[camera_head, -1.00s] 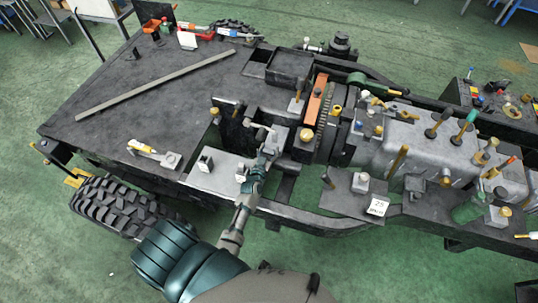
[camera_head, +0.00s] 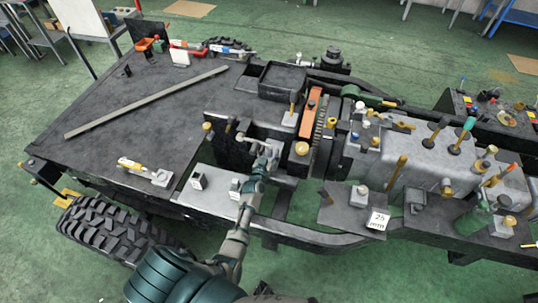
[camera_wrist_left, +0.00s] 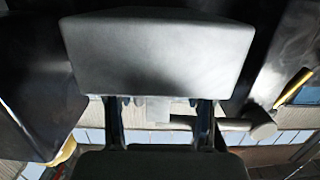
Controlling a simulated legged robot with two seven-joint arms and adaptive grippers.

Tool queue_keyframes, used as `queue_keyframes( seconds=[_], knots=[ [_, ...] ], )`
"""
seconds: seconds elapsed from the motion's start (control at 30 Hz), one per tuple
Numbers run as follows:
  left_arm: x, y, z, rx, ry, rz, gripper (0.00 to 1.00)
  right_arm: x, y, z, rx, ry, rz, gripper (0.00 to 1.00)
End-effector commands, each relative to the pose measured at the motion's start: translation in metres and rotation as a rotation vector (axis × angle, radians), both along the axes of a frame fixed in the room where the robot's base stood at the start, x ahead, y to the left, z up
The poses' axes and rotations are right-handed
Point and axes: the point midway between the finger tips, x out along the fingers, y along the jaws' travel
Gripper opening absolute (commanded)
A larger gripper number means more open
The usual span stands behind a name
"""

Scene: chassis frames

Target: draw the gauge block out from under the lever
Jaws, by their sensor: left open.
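My left gripper (camera_head: 264,152) is over the dark recess in the middle of the chassis frame. Its two fingers (camera_wrist_left: 160,125) show apart in the left wrist view. A small grey piece (camera_wrist_left: 157,109) shows between them; it may be the gauge block, but I cannot tell surely. A pale rod with a round end, possibly the lever (camera_wrist_left: 262,124), lies just right of the fingers. In the head view a pale rod with a knob (camera_head: 241,138) is beside the gripper. My wrist hides what lies under it. My right gripper is not in view.
A large grey block (camera_wrist_left: 155,55) fills the upper middle of the wrist view. Small blocks (camera_head: 198,181) stand on a light plate (camera_head: 212,200) near my arm. A 25 mm label (camera_head: 378,221) stands at right. An orange bar (camera_head: 310,112) rises beside the recess.

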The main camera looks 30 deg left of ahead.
Motion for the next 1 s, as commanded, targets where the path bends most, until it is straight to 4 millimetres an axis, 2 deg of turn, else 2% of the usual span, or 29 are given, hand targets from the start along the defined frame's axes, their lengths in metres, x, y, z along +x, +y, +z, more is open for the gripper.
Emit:
queue_keyframes(
  seconds=[0.17,0.4,1.0],
  knots=[
    [0.000,0.000,0.000,0.000,0.000,0.000,0.54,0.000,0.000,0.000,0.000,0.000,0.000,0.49],
    [0.000,0.000,0.000,0.000,0.000,0.000,0.00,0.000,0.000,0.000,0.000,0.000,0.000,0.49],
    [-0.013,-0.003,0.001,0.002,0.001,0.000,0.00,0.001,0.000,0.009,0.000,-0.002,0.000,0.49]
  ],
)
